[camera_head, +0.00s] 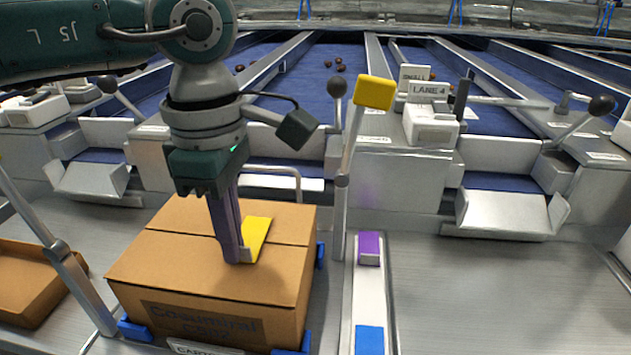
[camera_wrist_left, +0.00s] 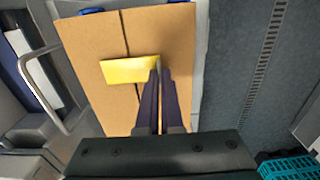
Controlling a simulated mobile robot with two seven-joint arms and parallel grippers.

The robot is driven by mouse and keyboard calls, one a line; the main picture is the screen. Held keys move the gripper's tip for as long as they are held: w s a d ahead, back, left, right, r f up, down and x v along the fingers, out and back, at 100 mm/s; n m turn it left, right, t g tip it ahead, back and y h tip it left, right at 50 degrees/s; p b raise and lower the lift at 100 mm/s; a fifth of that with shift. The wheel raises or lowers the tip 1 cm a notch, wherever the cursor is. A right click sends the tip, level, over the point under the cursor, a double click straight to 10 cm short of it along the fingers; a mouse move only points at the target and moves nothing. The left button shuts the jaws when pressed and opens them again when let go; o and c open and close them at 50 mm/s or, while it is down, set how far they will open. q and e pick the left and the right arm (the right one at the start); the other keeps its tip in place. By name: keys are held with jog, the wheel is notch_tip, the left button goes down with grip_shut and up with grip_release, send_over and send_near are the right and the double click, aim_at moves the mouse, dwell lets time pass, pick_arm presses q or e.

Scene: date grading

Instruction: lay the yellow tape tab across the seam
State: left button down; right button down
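The closed cardboard carton (camera_head: 190,265) sits upright on the left of the bench, its top seam running left to right in the head view. The yellow tape tab (camera_head: 258,232) lies over the seam near the middle of the top. In the left wrist view the tab (camera_wrist_left: 125,71) also crosses the dark seam line. My left gripper (camera_head: 238,256) points down at the tab's near end, its purple fingers close together on a small grey upright piece there. Whether the whole tab touches the cardboard cannot be told. My right gripper is not in view.
A post with a yellow head (camera_head: 375,92) stands right of the carton. A pale strip with purple (camera_head: 369,245) and blue (camera_head: 369,340) blocks lies beside it. An open brown tray (camera_head: 25,285) is at far left. The bench (camera_head: 480,290) at right is clear.

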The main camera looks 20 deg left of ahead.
pick_arm(q)
jog(key=c, duration=1)
grip_release()
jog(key=shift+c, duration=0.6)
jog(key=shift+r+p, duration=2.55)
jog(key=shift+r, duration=0.95)
